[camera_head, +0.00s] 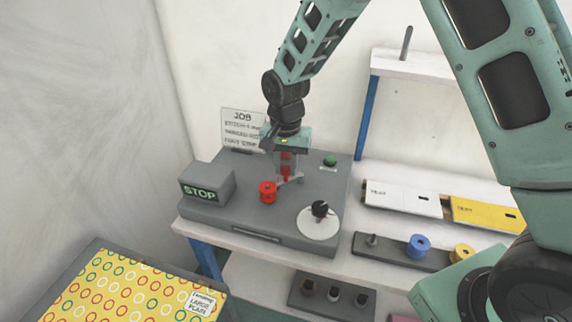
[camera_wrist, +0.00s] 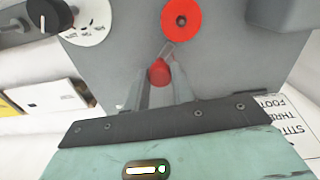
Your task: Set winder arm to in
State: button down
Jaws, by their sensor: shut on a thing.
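My gripper (camera_head: 288,177) points down over the grey machine housing (camera_head: 225,222). Its fingers, also in the wrist view (camera_wrist: 160,78), are shut on a red rounded tip (camera_wrist: 159,71), which seems to be the knob of the winder arm. A thin metal piece (camera_wrist: 167,49) reaches from near this tip toward a red bobbin (camera_wrist: 181,19). The bobbin stands on the housing just left of my gripper in the head view (camera_head: 267,191), apart from the fingers. The fingers hide most of the winder arm, so its setting is hard to tell.
A grey STOP box (camera_head: 207,184) stands left of the bobbin. A white dial (camera_head: 319,224) with a black knob is front right, and a green button (camera_head: 330,160) is behind right. A job card (camera_head: 242,126) stands behind. White and yellow boxes (camera_head: 403,198) lie right.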

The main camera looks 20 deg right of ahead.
aim_at(286, 167)
jog(key=shift+w, duration=0.1)
jog(key=c, duration=1.2)
grip_release()
jog(key=shift+o, duration=0.2)
jog(key=shift+r, duration=0.1)
notch_tip(286, 167, up, 17)
jog(key=b, duration=0.2)
jog(key=shift+r, duration=0.15)
jog(key=s+a+f+n, duration=0.1)
jog(key=s+n, duration=0.3)
jog(key=s, duration=0.6)
jog(key=s+a+f+n, duration=0.2)
jog(key=s+n, duration=0.3)
jog(key=s, duration=0.4)
jog(key=s+a+f+n, duration=0.1)
jog(key=s+f+n, duration=0.3)
jog(key=s, duration=0.6)
jog(key=shift+s+a+n+y, duration=0.25)
jog(key=shift+s+n+y, duration=0.05)
jog(key=shift+n, duration=0.3)
